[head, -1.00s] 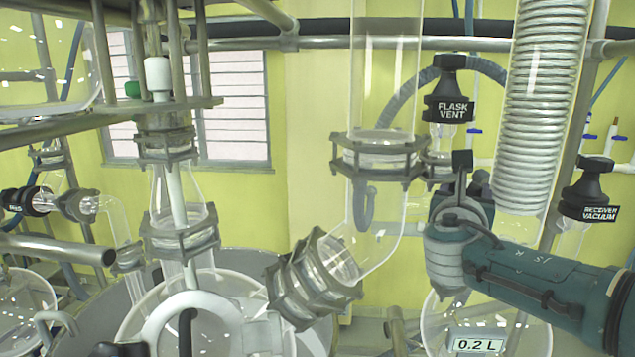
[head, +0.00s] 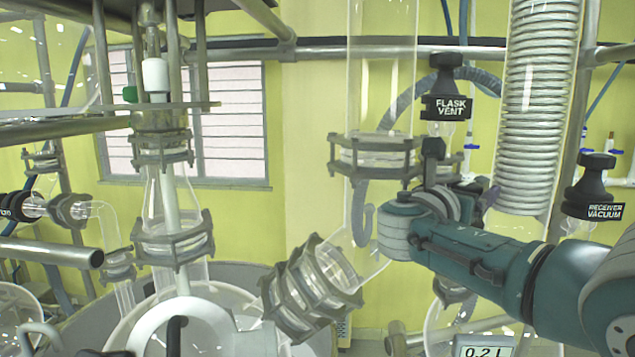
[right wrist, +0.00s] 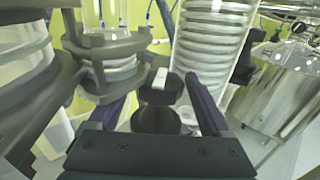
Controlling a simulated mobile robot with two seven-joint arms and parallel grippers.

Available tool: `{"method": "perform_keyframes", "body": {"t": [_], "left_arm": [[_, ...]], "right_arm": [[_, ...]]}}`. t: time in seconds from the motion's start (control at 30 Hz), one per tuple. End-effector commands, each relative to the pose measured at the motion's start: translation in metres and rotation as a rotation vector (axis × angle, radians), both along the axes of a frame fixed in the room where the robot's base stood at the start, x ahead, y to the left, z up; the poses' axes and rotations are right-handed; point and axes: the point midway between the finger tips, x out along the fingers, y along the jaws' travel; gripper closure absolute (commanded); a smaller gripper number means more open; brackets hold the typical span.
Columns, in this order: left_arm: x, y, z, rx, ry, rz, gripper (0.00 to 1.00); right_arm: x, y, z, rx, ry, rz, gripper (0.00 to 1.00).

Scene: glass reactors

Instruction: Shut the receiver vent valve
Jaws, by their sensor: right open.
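In the right wrist view a black valve knob (right wrist: 158,96) with a small white label stands between the fingers of my open right gripper (right wrist: 160,92). The label cannot be read here. A finger lies on each side of the knob, with gaps visible; I cannot tell how far the tips reach past it. In the head view my right gripper (head: 478,192) is mostly hidden behind its own wrist, below the FLASK VENT valve (head: 446,105). The receiver vent knob cannot be made out clearly there. My left gripper is not in view.
The RECEIVER VACUUM valve (head: 593,190) stands to the right. A coiled glass condenser (head: 540,110) rises close to my right gripper. A clamped glass joint (head: 375,157) is to its left. A 0.2 L display (head: 483,347) shows at the bottom.

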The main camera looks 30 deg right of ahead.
Motion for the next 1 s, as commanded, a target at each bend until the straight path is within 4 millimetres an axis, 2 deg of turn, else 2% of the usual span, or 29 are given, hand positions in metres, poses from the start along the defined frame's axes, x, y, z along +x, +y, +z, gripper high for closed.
{"method": "perform_keyframes", "body": {"t": [0.17,0.37,0.57,0.63,0.8,1.0], "left_arm": [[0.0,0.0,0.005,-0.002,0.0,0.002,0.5],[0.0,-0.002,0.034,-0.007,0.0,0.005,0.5],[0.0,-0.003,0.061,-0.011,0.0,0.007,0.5],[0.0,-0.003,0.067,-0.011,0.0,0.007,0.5],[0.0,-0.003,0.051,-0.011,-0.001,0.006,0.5],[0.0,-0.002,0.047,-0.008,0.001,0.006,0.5]], "right_arm": [[0.0,0.0,0.002,-0.002,0.001,0.01,0.18],[-0.001,-0.001,0.007,-0.002,0.004,0.119,0.18],[-0.003,-0.001,0.007,-0.005,0.008,0.317,0.18],[-0.003,-0.002,0.006,-0.008,0.011,0.434,0.18],[-0.002,-0.001,-0.004,-0.006,0.005,0.668,0.18],[0.0,0.0,-0.001,0.001,0.001,0.739,0.18]]}}
